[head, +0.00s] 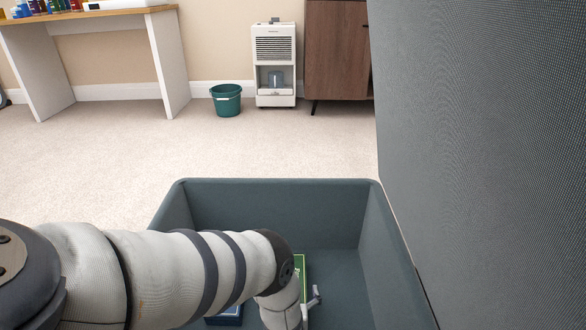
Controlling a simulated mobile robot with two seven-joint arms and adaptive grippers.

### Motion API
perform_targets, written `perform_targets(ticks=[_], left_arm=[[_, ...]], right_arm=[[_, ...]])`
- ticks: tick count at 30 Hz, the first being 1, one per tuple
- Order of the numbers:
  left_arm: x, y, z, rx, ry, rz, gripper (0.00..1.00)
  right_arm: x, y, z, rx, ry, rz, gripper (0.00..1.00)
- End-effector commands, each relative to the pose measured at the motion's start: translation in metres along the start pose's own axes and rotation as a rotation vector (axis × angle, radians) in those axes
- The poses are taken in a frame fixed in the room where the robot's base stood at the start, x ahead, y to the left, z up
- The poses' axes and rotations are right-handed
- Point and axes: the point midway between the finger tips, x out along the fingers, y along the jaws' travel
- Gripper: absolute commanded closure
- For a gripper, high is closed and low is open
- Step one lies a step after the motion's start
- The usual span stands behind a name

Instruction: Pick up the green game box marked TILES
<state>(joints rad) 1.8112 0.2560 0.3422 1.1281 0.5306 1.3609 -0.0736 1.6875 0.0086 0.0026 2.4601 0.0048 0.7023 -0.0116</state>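A narrow strip of a green box (301,268) shows inside the fabric bin, just beyond my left wrist. Most of it is hidden behind my arm, and no TILES marking can be read. My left arm comes in from the left and reaches down into the bin. A small grey part of my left gripper (312,301) shows beside the green box. The rest of the gripper is hidden, so I cannot tell whether it is open, shut or touching the box. My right gripper is not in view.
The grey-green bin (280,184) has raised walls around my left gripper. A blue item (232,316) lies in it left of my wrist. A tall grey fabric surface (480,130) stands close on the right. Beyond are open carpet, a green bucket (227,101) and a white appliance (274,45).

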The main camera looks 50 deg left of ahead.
Motion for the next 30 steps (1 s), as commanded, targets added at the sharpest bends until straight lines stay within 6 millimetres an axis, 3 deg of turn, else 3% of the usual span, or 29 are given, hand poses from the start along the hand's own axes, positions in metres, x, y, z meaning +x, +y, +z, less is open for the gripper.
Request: perform_targets(ticks=[7,15,16,26,30], left_arm=[[0.007,0.000,0.001,0.001,-0.002,0.001,0.02],[0.007,0.000,0.001,0.000,-0.003,0.001,0.64],[0.007,0.000,0.001,0.000,-0.003,0.001,0.68],[0.005,0.001,-0.003,-0.002,-0.002,0.003,0.68],[-0.007,0.002,-0.035,-0.005,0.003,0.004,0.68]], right_arm=[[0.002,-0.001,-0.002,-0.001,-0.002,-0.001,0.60],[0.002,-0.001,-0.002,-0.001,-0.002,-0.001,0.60],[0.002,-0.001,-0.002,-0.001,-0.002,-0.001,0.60],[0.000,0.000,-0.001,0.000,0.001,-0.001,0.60],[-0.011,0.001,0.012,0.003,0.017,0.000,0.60]])
